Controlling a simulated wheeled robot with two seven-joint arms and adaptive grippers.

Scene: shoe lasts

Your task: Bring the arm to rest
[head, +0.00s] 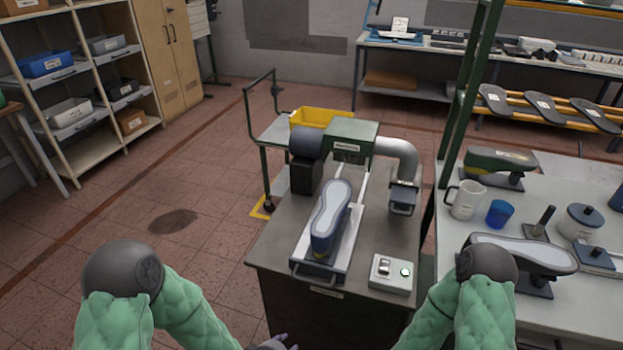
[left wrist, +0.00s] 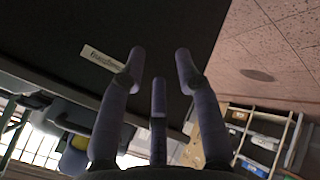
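My left gripper (head: 279,341) is only partly in the head view, at the bottom edge in front of the dark machine cabinet (head: 330,310). In the left wrist view its fingers (left wrist: 160,62) are spread apart with nothing between them, with the dark cabinet front (left wrist: 100,25) and its label beyond. My left and right arms in green sleeves come in at the bottom of the head view. My right gripper is out of frame. A grey-soled shoe last (head: 331,215) lies on the machine's slide on the cabinet.
A control box (head: 391,273) with a switch sits at the cabinet's front right corner. A workbench (head: 455,240) on the right holds a white mug (head: 466,200), a blue cup (head: 500,213) and another last (head: 522,252). Open floor (head: 170,250) lies to the left.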

